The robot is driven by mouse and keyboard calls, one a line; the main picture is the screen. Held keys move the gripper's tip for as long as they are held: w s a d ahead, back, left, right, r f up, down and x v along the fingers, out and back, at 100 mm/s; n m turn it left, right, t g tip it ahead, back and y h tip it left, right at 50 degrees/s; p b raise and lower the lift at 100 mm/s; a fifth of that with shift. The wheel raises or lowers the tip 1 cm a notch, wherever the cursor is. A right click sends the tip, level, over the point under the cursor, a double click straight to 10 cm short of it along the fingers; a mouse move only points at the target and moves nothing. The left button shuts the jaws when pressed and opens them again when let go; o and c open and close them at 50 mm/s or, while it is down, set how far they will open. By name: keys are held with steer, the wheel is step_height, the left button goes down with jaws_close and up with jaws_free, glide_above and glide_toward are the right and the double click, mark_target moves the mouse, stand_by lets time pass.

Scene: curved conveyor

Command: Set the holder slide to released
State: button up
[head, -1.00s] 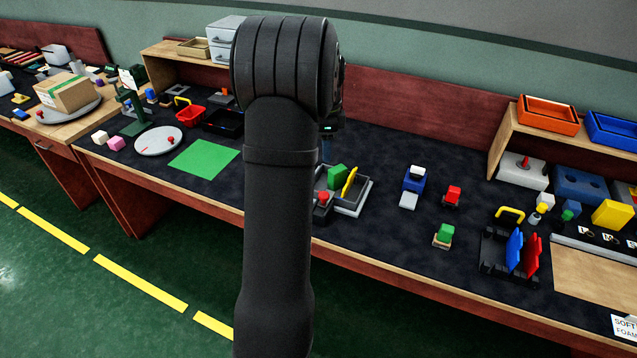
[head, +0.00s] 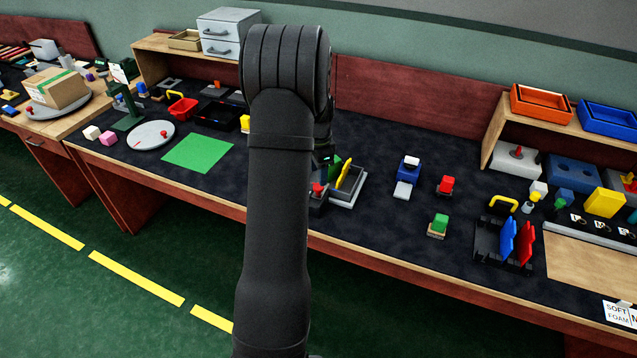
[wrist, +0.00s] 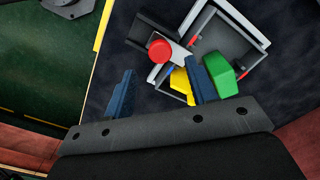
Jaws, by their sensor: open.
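A grey tray-like holder (head: 350,197) stands on the dark bench mat just right of my arm, and it also shows in the wrist view (wrist: 237,40). A red knob (wrist: 160,50) sits on a dark block with a pale bar at the holder's side; it looks like the slide's handle. The knob also shows in the head view (head: 318,189). A yellow plate (head: 345,176) and a green block (wrist: 219,75) are at the holder. My gripper (wrist: 161,68) is open and empty above it, the red knob appearing between the fingertips. The right finger partly hides the yellow plate.
A green mat (head: 198,153) lies to the left. The bench's front edge is close to the holder.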

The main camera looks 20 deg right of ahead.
step_height(320, 180, down, 5)
steer(key=shift+f, duration=0.1)
stand_by(0.3)
